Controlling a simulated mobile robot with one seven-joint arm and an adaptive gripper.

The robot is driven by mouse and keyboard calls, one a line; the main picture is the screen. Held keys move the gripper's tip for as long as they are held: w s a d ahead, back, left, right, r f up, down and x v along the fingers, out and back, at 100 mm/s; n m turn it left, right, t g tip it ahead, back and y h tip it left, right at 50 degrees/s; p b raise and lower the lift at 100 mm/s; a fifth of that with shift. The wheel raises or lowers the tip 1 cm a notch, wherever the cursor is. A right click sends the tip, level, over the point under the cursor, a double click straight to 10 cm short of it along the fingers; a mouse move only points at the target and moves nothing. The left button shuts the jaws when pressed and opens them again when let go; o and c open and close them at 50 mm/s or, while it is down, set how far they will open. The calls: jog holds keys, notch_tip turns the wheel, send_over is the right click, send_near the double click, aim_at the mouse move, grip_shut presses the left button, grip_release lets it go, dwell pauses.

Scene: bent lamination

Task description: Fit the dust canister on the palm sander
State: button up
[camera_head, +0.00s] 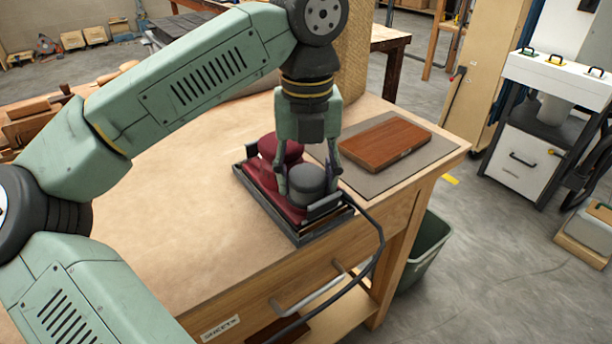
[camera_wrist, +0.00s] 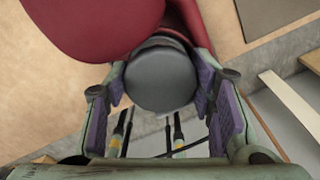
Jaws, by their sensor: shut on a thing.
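The palm sander (camera_head: 266,180) is dark red and sits in a dark shallow tray (camera_head: 298,236) on the workbench; its red body also fills the top of the wrist view (camera_wrist: 100,25). The dust canister (camera_head: 308,178) is a grey, round-topped cylinder at the sander's right end. It shows in the wrist view (camera_wrist: 161,78) right beside the red body. My gripper (camera_head: 308,182) points down with its fingers on either side of the canister, shut on it. In the wrist view the purple finger pads (camera_wrist: 163,100) flank it. Whether the canister is seated on the sander is hidden.
A reddish-brown wood board (camera_head: 375,144) lies on a grey mat (camera_head: 420,157) to the right. A black cord (camera_head: 372,232) runs from the sander's end over the bench's front edge. The bench top (camera_head: 160,200) is clear at left. A green bin (camera_head: 425,250) stands below.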

jog(key=o, duration=1.4)
jog(key=shift+o, duration=0.2)
jog(key=shift+o, duration=1.1)
jog(key=shift+r, duration=0.15)
jog(key=shift+r+p, duration=2.5)
jog(key=shift+r, duration=0.95)
